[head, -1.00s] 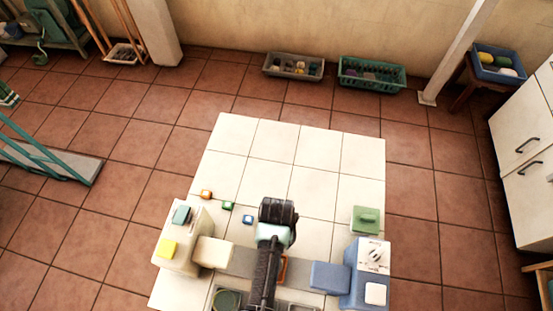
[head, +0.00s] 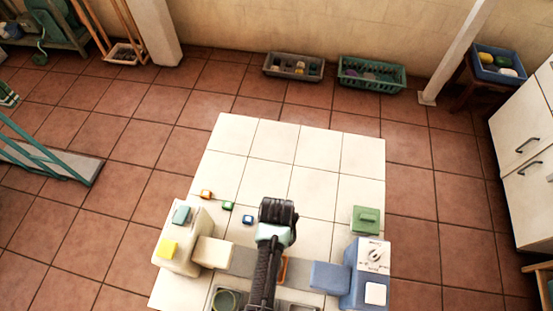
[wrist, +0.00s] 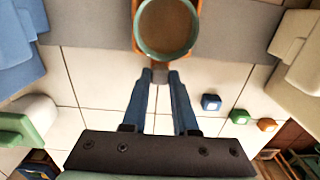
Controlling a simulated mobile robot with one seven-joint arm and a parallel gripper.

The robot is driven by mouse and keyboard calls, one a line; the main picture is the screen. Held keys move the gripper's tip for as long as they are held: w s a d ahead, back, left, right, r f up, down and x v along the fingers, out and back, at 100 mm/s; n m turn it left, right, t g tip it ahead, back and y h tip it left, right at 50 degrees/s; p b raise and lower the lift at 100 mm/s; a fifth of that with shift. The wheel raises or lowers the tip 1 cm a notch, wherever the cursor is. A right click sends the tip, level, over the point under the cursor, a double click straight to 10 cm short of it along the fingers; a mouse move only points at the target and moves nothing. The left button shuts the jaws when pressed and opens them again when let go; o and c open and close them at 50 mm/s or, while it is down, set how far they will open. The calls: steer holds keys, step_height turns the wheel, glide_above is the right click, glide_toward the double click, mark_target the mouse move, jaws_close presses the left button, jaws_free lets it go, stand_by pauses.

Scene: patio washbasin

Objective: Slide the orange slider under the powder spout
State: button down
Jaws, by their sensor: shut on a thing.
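The orange slider (head: 283,270) sits on the grey track between two machines, mostly hidden behind my arm in the head view. In the wrist view, its orange frame (wrist: 198,7) surrounds a teal-rimmed cup (wrist: 167,26) with brown contents. My gripper (wrist: 160,76) is shut on the slider's grey handle at the near side of the cup. A cream machine (head: 186,240) has a block-shaped spout (head: 214,252) on the left. A blue machine (head: 368,275) has a blue spout (head: 330,276) on the right. I cannot tell which is the powder spout. The slider is between both.
The grey track (head: 241,262) runs across the white tiled top (head: 270,165). Small orange (head: 206,194), green (head: 228,206) and blue (head: 247,219) blocks lie behind the cream machine. A green lidded block (head: 366,220) stands behind the blue one.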

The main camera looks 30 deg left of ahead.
stand_by(0.8)
steer(key=s+a, duration=0.1)
steer(key=a, duration=0.2)
steer(key=s+a, duration=0.1)
steer(key=a, duration=0.3)
steer(key=s+a, duration=0.1)
steer(key=a, duration=0.3)
steer(key=shift+s, duration=0.1)
steer(key=shift+a, duration=0.1)
steer(key=c, duration=0.7)
jaws_free()
step_height(320, 180, up, 13)
